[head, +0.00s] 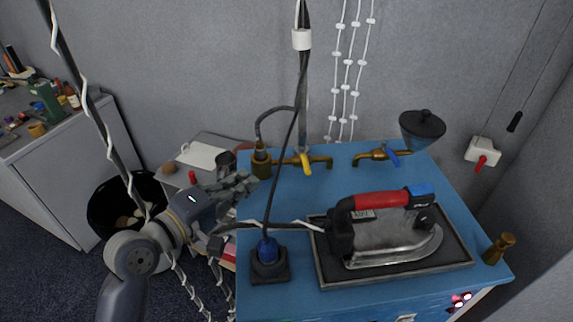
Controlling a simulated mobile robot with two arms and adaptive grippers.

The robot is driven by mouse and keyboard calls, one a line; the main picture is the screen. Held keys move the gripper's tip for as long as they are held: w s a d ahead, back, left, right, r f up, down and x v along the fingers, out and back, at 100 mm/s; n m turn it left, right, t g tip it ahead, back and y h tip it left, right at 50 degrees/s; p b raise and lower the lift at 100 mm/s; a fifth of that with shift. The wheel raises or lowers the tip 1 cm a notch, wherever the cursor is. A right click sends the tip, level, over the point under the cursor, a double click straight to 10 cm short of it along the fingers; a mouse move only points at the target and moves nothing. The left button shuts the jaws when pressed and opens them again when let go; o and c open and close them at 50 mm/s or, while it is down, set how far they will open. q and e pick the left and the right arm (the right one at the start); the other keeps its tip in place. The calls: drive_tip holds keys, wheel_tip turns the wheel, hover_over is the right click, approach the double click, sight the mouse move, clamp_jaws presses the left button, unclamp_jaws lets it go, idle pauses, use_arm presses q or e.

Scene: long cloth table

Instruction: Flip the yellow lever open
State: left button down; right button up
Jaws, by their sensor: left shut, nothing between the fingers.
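The yellow lever (306,164) sits on a brass tap (320,161) at the back of the blue table, left of centre in the head view. It is tilted, with its lower end toward the front right. My left gripper (248,186) is shut and empty, to the left of the lever and a little in front of it, apart from it. It is near the left edge of the table. My right gripper is not in view.
An iron with a red handle (380,199) rests on a dark tray (455,257). A black cable runs down to a blue plug (267,250). A brass fitting (261,160) stands beside the yellow lever's tap.

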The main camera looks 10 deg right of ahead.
use_arm(q)
drive_tip(key=p, duration=0.2)
approach(301, 157)
drive_tip(key=w, duration=0.2)
drive_tip(key=a, duration=0.1)
drive_tip(key=shift+w+r, duration=0.25)
drive_tip(key=shift+w, duration=0.15)
drive_tip(key=d, duration=0.1)
drive_tip(key=d+p, duration=0.1)
drive_tip(key=d, duration=0.1)
drive_tip(key=shift+w+d+f, duration=0.1)
drive_tip(key=shift+d+f, duration=0.05)
drive_tip(key=shift+f, duration=0.25)
drive_tip(key=shift+d, duration=0.45)
drive_tip(key=shift+f, duration=0.15)
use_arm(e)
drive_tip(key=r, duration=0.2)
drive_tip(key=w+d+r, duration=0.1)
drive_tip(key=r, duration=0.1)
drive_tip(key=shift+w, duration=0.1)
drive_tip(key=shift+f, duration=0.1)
